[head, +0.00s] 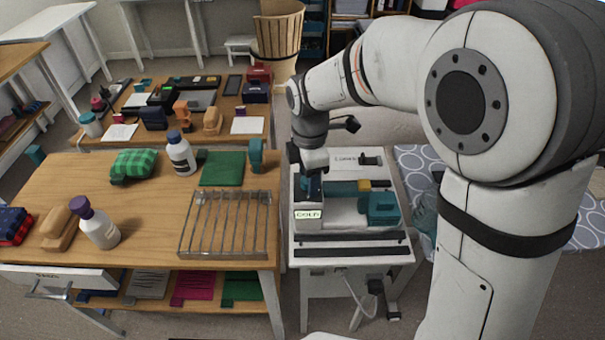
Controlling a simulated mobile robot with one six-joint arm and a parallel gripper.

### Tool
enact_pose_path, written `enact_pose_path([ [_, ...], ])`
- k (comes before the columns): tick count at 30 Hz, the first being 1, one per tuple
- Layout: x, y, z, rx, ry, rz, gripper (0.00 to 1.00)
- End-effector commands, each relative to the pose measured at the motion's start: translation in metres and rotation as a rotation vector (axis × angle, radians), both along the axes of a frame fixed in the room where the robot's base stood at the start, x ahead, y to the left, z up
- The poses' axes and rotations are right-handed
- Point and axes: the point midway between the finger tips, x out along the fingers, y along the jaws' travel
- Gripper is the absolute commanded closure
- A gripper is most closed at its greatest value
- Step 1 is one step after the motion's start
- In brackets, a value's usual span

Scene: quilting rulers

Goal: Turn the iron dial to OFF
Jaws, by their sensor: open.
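My gripper (309,186) points down over the left part of a small white table (398,235) at the centre. It is open, and its fingers are small and partly hidden by the wrist. Right below it is a white block with a pale green label (307,214), whose lettering is too small to read surely. A teal block-shaped object (380,207) stands to the right on the same table; it may be the iron, but I cannot tell. I cannot make out a dial or its setting, and the gripper may hide it. I cannot tell whether the gripper touches anything.
A wooden table (150,215) on the left holds a wire rack (228,222), two white bottles, a green mat (221,168) and cloth items. Its drawer (58,278) is partly open. A patterned ironing-board-like surface (415,157) lies behind my arm. Floor shows between the tables.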

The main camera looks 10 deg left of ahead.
Motion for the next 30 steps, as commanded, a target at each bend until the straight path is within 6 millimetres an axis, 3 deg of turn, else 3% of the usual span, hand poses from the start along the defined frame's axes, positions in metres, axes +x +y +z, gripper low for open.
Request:
enact_pose_path([
  [5, 0.0, 0.0, 0.005, 0.001, -0.002, 0.0, 0.48],
  [18, -0.002, 0.0, 0.07, 0.001, -0.003, 0.0, 0.48],
  [30, -0.003, 0.0, 0.078, 0.0, 0.001, 0.0, 0.48],
])
